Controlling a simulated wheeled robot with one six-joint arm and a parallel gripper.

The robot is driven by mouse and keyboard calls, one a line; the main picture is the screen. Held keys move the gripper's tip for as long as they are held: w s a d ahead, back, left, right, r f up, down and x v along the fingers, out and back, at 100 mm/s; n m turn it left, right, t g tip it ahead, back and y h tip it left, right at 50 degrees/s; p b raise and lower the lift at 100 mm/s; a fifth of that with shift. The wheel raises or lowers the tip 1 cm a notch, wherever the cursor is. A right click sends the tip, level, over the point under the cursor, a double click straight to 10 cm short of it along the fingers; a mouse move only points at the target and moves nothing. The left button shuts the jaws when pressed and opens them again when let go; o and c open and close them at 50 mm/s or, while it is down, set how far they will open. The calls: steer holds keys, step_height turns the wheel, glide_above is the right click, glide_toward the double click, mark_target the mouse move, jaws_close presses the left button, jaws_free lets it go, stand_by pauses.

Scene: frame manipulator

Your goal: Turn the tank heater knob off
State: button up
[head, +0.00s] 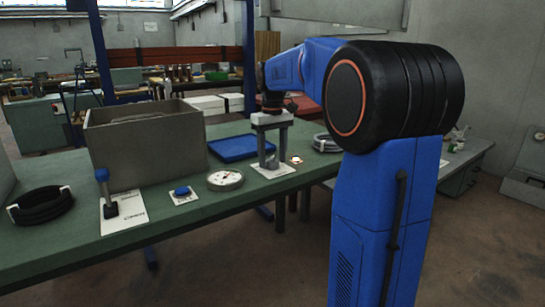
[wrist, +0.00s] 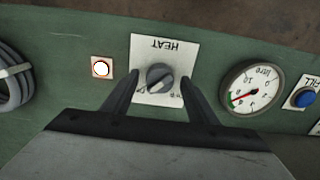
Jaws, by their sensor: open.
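The heater knob (wrist: 159,78) is a round grey knob with a raised grip bar. It sits on a white plate (wrist: 165,47) marked HEAT, upside down in the wrist view. Small marks beside the knob are too small to read surely. My gripper (wrist: 160,85) is open, with one dark finger on each side of the knob; I cannot tell whether they touch it. In the head view, my gripper (head: 270,157) points straight down at the green bench and mostly hides the knob. A small lit white lamp (wrist: 102,68) stands left of the plate; it also shows in the head view (head: 296,159).
A round gauge (wrist: 251,87) and a blue FILL button (wrist: 305,97) lie right of the knob in the wrist view. In the head view, a blue tray (head: 236,148), a grey box (head: 145,153), a blue-handled lever (head: 103,177) and hose coils (head: 42,205) stand on the bench (head: 170,215).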

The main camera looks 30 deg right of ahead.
steer(key=c, duration=1.1)
steer(key=shift+o, duration=0.2)
steer(key=shift+n, duration=0.3)
steer(key=n, duration=1.3)
steer(key=shift+n, duration=2.1)
